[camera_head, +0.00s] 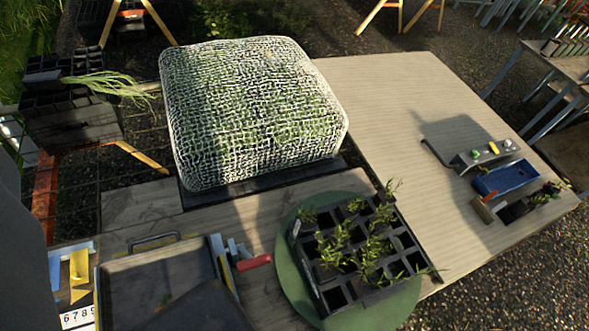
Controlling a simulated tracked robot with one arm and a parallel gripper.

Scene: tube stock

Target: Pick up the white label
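A small white label (296,228) appears to stand at the upper left corner of the black seedling tray (318,292). The tray holds several green seedlings and some empty cells, and rests on a round green disc (290,268). Small pale tag-like pieces (236,248) lie left of the disc, next to a red-handled tool (254,263). A white piece with black digits (78,317) is at the lower left. A grey shape fills the left edge and a dark one the bottom; they may be parts of me. I cannot make out my gripper's fingertips or any hold.
A large mesh-covered dome (255,110) stands behind the seedling tray. A dark shallow tray (160,280) lies at the lower left. A blue tray (505,177) and small items are at the right. The wooden tabletop (400,110) is clear between dome and blue tray.

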